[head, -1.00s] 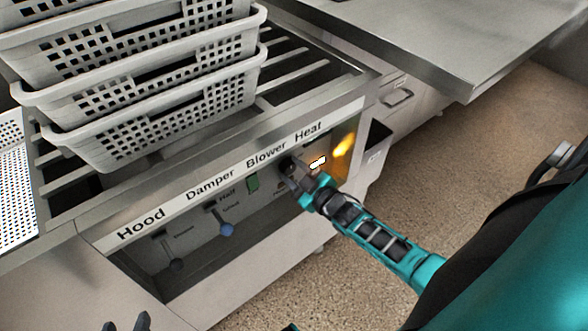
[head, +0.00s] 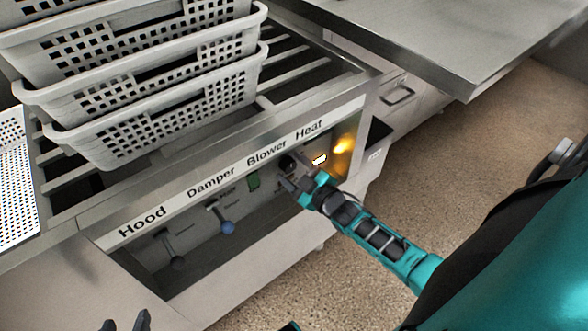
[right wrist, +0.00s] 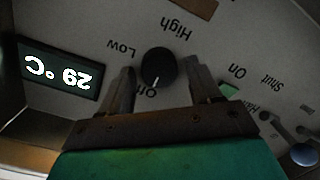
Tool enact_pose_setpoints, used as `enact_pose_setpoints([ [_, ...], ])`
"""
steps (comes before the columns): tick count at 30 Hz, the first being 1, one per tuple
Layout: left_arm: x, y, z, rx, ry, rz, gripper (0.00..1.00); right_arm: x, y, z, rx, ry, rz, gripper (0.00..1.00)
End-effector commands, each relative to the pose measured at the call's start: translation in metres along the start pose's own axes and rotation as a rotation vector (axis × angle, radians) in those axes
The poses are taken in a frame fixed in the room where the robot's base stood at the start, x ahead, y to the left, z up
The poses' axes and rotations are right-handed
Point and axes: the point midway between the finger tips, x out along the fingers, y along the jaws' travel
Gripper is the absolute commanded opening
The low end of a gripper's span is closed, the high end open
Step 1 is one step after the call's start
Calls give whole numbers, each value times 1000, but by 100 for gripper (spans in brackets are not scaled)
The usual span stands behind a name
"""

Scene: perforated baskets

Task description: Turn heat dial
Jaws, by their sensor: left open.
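The heat dial (head: 288,162) is a round black knob under the "Heat" label on the machine's front panel. In the right wrist view the dial (right wrist: 159,67) appears upside down, with its white mark toward the partly covered "Off" print. My right gripper (head: 292,178) is in front of the panel, just below the dial. In the right wrist view its fingers (right wrist: 162,82) are apart, one on each side of the dial's lower edge, with gaps and no visible grip. My left gripper (head: 125,322) is open and empty at the bottom left edge, only its fingertips showing.
A lit display (right wrist: 58,72) reads 29 °C, beside a glowing orange light (head: 341,146). The green blower switch (head: 254,181) and the damper lever (head: 227,227) and hood lever (head: 177,263) are to the left. Stacked white baskets (head: 165,118) stand above the panel.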

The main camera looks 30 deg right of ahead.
Motion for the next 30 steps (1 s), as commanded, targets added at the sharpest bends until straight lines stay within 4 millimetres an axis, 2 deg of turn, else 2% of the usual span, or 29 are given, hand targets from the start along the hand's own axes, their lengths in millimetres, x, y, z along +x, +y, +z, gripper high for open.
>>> enact_pose_setpoints([
  [11,-2,0,-1,-1,-3,0,55,-6,1,0,2,-1,0,68],
  [14,-4,1,-4,-2,-3,0,55,-19,1,0,2,-3,-1,68],
  [24,-12,3,-19,-12,1,-1,55,-92,0,0,2,-4,-1,68],
  [30,-14,1,-21,-10,7,-5,55,-120,0,-1,1,-1,0,68],
])
